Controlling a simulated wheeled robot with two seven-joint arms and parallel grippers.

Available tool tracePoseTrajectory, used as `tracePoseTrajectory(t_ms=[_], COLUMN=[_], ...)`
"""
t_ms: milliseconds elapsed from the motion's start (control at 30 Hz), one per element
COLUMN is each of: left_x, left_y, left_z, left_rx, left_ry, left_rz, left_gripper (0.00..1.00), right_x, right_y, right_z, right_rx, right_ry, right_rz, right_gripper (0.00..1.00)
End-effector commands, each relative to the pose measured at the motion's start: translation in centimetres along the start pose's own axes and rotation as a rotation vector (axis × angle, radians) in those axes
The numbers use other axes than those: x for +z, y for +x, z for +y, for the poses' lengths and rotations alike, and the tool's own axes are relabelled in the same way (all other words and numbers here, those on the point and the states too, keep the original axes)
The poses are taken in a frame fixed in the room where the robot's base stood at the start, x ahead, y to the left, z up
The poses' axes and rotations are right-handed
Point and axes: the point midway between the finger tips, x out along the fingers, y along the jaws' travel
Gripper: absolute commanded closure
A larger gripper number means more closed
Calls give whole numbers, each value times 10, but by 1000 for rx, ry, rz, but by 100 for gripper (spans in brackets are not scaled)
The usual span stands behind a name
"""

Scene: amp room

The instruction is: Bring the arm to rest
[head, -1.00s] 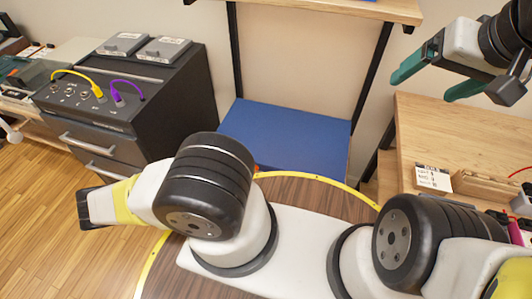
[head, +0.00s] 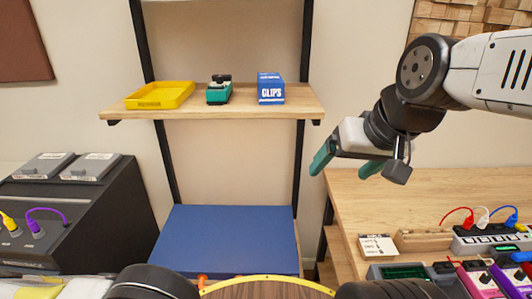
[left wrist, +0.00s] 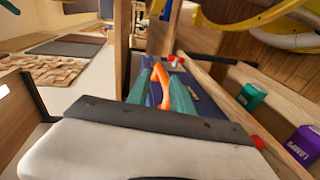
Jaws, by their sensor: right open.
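My right gripper (head: 338,172) is open and empty in the head view, its two green fingers apart and pointing down to the left. It is in the air by the left end of the wooden bench (head: 410,197), with its arm coming in from the upper right. My left gripper (left wrist: 160,95) shows only in the left wrist view, as teal fingers beyond a dark bar. A curved orange thing (left wrist: 159,74) shows between or just past these fingers. I cannot tell whether they touch it or how far they are apart.
A wall shelf (head: 210,107) holds a yellow tray (head: 160,96), a small green-and-black thing (head: 219,92) and a blue CLIPS box (head: 271,88). Below is a blue flat surface (head: 225,235). A dark cabinet (head: 95,205) stands left. Pedals and cables occupy the bench's right part.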

Motion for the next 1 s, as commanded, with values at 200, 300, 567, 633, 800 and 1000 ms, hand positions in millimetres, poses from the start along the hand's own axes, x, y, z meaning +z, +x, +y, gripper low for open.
tracePoseTrajectory(t_ms=[200, 300, 567, 633, 800, 1000], left_x=[-17, -28, -60, -67, -81, -84], left_y=[-32, -43, -60, -62, -58, -45], left_z=[49, 76, 161, 187, 252, 330], left_rx=[-243, -364, -685, -770, -960, -1142], left_ry=[-54, -71, -77, -70, -30, 50], left_rz=[-227, -302, -406, -412, -386, -288], left_gripper=[73, 73, 73, 73, 73, 73], right_x=[0, 0, 0, 0, 0, 0], right_y=[0, 0, 0, 0, 0, 0], right_z=[0, 0, 0, 0, 0, 0], right_rx=[0, 0, 0, 0, 0, 0], right_ry=[0, 0, 0, 0, 0, 0], right_rz=[0, 0, 0, 0, 0, 0], right_gripper=[15, 15, 15, 15, 15, 15])
